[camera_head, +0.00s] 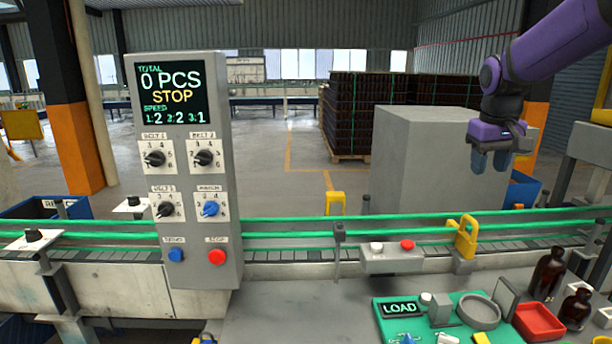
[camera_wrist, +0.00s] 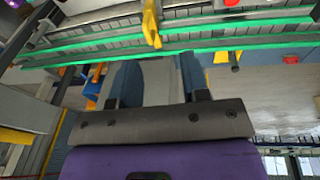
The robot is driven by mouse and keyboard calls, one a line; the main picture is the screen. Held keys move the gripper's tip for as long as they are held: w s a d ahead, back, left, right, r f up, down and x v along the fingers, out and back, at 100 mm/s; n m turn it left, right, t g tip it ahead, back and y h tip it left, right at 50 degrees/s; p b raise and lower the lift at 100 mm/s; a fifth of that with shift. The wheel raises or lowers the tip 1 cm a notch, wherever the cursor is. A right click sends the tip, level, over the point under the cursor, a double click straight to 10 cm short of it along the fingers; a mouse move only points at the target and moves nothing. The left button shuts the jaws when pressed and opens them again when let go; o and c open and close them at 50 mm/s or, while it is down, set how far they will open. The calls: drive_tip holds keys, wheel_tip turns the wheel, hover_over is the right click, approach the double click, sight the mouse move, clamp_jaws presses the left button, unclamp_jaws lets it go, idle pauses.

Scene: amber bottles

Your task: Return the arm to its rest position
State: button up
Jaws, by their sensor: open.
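My purple arm (camera_head: 560,45) comes in from the upper right in the head view. My gripper (camera_head: 490,162) hangs in the air beyond the conveyor, in front of a large grey box. Its blue-grey fingers point down and nothing is between them. In the wrist view, my gripper (camera_wrist: 160,85) shows its two fingers apart, with an empty gap. The green-railed conveyor (camera_wrist: 90,52) crosses the upper part of that view.
A control panel (camera_head: 190,230) stands at left, reading "0 PCS STOP". A yellow bracket (camera_head: 466,238) sits on the conveyor rail (camera_head: 290,236). A green LOAD board (camera_head: 385,325), a red tray (camera_head: 540,322) and amber bottles (camera_head: 547,275) occupy the front right. A grey box (camera_head: 425,160) stands behind.

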drive_tip(key=s+a+t, duration=0.1)
drive_tip(key=s+a, duration=0.3)
drive_tip(key=s, duration=1)
drive_tip(key=s+a+t+y, duration=0.1)
drive_tip(key=s+a, duration=0.3)
drive_tip(key=s, duration=1.1)
drive_tip(key=shift+f+t, duration=0.25)
drive_tip(key=shift+t, duration=0.55)
